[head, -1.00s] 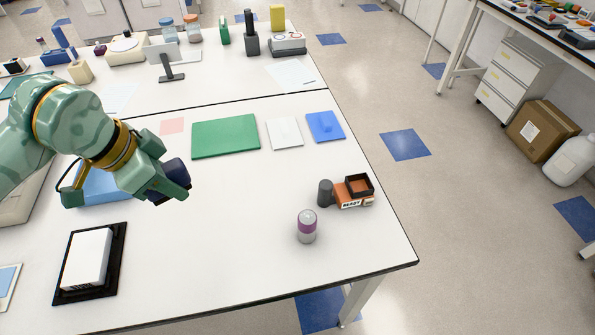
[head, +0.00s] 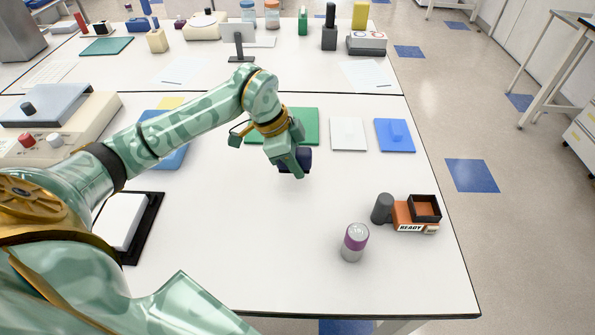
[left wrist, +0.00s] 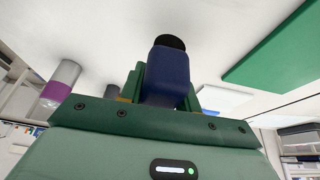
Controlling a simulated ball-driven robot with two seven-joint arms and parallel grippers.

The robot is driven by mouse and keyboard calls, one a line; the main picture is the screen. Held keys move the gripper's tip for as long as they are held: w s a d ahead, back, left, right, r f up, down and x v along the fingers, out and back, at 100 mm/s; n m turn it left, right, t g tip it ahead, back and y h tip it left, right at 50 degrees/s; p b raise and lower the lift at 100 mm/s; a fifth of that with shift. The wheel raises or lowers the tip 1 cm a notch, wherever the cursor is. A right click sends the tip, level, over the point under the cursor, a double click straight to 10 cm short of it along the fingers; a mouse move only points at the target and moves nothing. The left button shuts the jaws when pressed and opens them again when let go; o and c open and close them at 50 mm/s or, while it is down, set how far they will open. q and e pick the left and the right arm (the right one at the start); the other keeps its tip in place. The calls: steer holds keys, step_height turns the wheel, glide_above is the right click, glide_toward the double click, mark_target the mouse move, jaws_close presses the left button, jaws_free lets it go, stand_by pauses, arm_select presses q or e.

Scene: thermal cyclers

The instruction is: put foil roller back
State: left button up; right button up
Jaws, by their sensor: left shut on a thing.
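My left gripper (head: 289,163) is shut on a dark blue foil roller (head: 303,158), above the near bench in front of the green mat (head: 302,122). In the left wrist view the roller (left wrist: 168,80) sticks out between the fingers, with a round black end (left wrist: 171,42) pointing away. The fingers hide part of it, and its height above the bench is hard to tell. My right gripper is not in view.
A purple-banded can (head: 354,243) stands at the front right. Beside it are a grey cylinder (head: 382,208) and an orange READY holder (head: 408,217). White (head: 348,134) and blue (head: 395,136) pads lie behind. A white block on a black tray (head: 155,215) is left. The bench centre is clear.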

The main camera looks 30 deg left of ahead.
arm_select(q)
steer(key=shift+w+a+f, duration=0.1)
steer(key=shift+w+f, duration=0.05)
steer(key=shift+f, duration=0.15)
steer(key=f, duration=0.1)
steer(key=f+b, duration=0.1)
steer(key=f, duration=0.1)
steer(key=shift+w+a+f, duration=0.15)
steer(key=shift+w+f, duration=0.05)
steer(key=shift+f, duration=0.05)
steer(key=o, duration=1)
steer(key=shift+f, duration=0.1)
steer(key=p+v, duration=0.2)
steer(key=v, duration=1)
